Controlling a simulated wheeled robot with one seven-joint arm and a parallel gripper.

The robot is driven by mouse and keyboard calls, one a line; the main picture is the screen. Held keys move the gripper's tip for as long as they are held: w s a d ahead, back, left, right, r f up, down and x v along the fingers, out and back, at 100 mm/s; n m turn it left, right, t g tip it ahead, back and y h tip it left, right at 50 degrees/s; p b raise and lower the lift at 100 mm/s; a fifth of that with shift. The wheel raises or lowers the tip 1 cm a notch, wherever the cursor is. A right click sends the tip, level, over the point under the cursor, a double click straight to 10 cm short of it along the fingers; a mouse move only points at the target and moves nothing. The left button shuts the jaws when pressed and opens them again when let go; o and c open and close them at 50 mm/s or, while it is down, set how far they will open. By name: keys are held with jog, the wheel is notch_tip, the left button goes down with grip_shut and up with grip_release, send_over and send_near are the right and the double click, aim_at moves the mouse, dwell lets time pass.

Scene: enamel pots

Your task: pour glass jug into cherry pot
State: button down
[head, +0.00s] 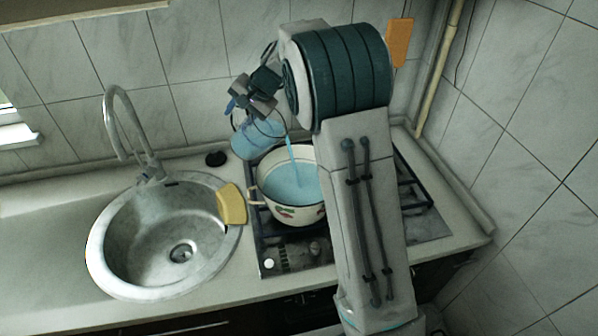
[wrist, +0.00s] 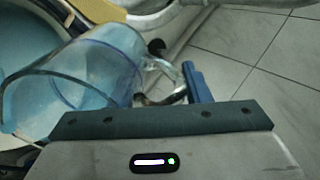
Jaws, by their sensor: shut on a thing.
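The glass jug (head: 252,140) is clear with blue liquid in it. It is tilted beside and above the cherry pot (head: 293,212), a white enamel pot with a cherry pattern on the hob. A blue stream runs from the jug down into the pot, where blue liquid covers the inside. My gripper (head: 241,102) is shut on the jug at its handle side. In the wrist view the jug (wrist: 85,75) lies tilted with its rim toward the lower left, and a blue finger of my gripper (wrist: 197,85) shows by the handle. Part of the pot's right side is hidden behind my arm.
A round steel sink (head: 165,250) with a tall tap (head: 118,125) is to the left. A yellow sponge-like thing (head: 232,204) sits between sink and pot. The hob (head: 292,252) is under the pot. A tiled wall rises close behind. The counter at far left is bare.

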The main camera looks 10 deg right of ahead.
jog(key=shift+s+d+r+t+y, duration=0.2)
jog(key=shift+d+r+t+y, duration=0.2)
jog(key=shift+y, duration=0.2)
dwell(1.3)
jog(key=shift+s+d+f+y+b, duration=0.2)
jog(key=shift+f+y+b, duration=0.25)
jog(key=shift+b, duration=0.35)
dwell(0.5)
jog(key=shift+s+d+f+t+y+b, duration=0.1)
jog(key=shift+d+f+t+y+b, duration=0.3)
jog(key=shift+b, duration=0.95)
jog(key=shift+s+r+t+b, duration=0.2)
jog(key=shift+t+b, duration=0.1)
jog(key=shift+b, duration=0.8)
dwell(0.9)
jog(key=r+p, duration=0.1)
jog(key=p, duration=0.2)
jog(key=shift+w+a, duration=0.15)
jog(key=p, duration=0.1)
jog(key=g+h+p, duration=0.1)
jog(key=p, duration=0.1)
jog(key=shift+w+a+r, duration=0.2)
jog(key=shift+a+r, duration=0.1)
jog(key=shift+r, duration=0.05)
jog(key=shift+w+a+f+g+h, duration=0.55)
jog(key=shift+a+g+h, duration=0.15)
jog(key=shift+h, duration=0.35)
